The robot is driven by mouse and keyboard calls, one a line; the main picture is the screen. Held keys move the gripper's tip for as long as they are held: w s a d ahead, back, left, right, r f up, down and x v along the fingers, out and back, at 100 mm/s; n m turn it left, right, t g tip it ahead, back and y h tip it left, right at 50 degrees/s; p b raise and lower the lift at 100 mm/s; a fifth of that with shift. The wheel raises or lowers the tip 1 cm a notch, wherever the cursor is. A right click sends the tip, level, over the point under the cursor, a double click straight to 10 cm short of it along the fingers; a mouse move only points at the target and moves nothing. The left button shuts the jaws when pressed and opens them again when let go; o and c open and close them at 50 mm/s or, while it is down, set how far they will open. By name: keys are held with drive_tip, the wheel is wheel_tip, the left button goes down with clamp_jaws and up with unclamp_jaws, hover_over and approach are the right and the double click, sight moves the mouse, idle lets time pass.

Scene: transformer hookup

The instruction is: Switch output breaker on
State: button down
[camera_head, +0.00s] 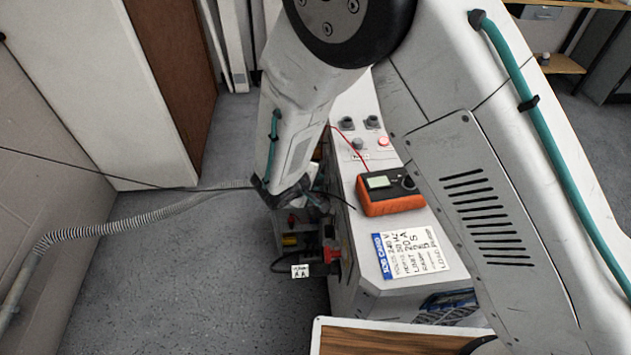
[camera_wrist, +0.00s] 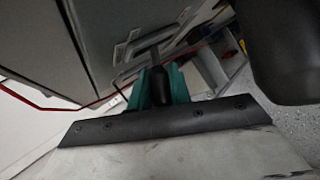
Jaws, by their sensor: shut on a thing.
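In the wrist view, my gripper (camera_wrist: 160,84) has two teal fingers, shut on a dark lever (camera_wrist: 157,56) in front of a grey cabinet face (camera_wrist: 105,35). I take the lever for the output breaker's handle, but no label shows and I cannot tell its on or off position. In the head view, the light grey transformer cabinet (camera_head: 343,285) stands at the centre.
Red and black fittings (camera_head: 331,254) and a white tag (camera_head: 300,271) are on the left side. A grey corrugated hose (camera_head: 140,215) crosses the left.

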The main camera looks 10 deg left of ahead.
drive_tip(key=c, duration=1.3)
unclamp_jaws()
drive_tip(key=v, duration=0.7)
drive_tip(key=shift+s+r, duration=0.25)
drive_tip(key=shift+a+r, duration=0.1)
